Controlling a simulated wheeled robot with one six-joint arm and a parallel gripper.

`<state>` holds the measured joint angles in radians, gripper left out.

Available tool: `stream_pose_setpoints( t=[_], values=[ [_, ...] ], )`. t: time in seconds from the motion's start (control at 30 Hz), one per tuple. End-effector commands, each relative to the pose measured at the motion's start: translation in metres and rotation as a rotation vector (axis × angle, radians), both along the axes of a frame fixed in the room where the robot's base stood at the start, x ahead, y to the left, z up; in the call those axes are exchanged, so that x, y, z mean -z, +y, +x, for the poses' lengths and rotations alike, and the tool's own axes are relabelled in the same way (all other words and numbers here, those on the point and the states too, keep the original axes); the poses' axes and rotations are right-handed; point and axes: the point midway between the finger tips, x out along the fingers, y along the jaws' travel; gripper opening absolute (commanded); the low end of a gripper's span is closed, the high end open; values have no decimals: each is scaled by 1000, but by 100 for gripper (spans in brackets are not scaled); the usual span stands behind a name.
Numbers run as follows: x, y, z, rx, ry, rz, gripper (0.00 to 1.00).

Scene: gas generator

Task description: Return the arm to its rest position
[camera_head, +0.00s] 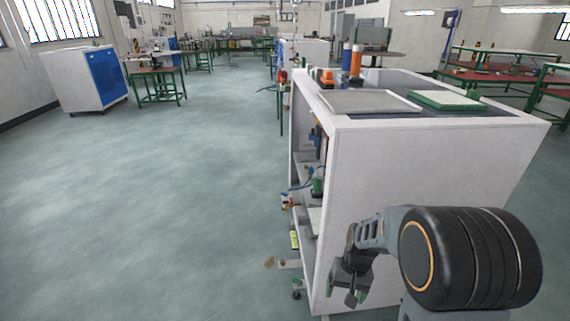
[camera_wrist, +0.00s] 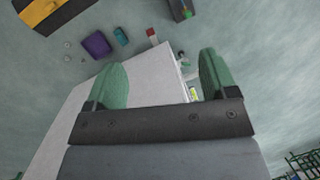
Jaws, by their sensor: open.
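My gripper (camera_head: 349,284) hangs low in front of the near side of the white cabinet (camera_head: 420,185) in the head view, with part of my arm beside it at the lower right. In the wrist view my gripper (camera_wrist: 165,80) shows two green fingers spread wide apart with nothing held between them. The white cabinet's panel (camera_wrist: 120,115) lies beyond the fingers in the wrist view.
Trays and orange and blue cylinders (camera_head: 355,60) stand on the cabinet top. Small parts and hoses show on its open left side. A green worktable (camera_head: 155,80) and a blue-doored cabinet (camera_head: 85,80) stand far left. The floor (camera_head: 150,200) on the left is clear.

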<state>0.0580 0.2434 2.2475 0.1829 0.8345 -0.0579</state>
Motion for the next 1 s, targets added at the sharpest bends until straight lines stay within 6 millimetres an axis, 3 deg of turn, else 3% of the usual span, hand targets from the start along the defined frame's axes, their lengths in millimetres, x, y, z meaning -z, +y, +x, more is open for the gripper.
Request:
stream_pose_setpoints(
  t=[0.03, 0.2, 0.5, 0.7, 1.0],
  values=[
    [-41, -1, -11, -15, -35, -24, 79],
    [-122, -7, -46, -71, -148, -100, 79],
    [-220, -6, -71, -117, -398, -148, 79],
    [-256, -3, -72, -120, -493, -150, 79],
    [-256, -3, -71, -123, -492, -149, 79]
  ],
)
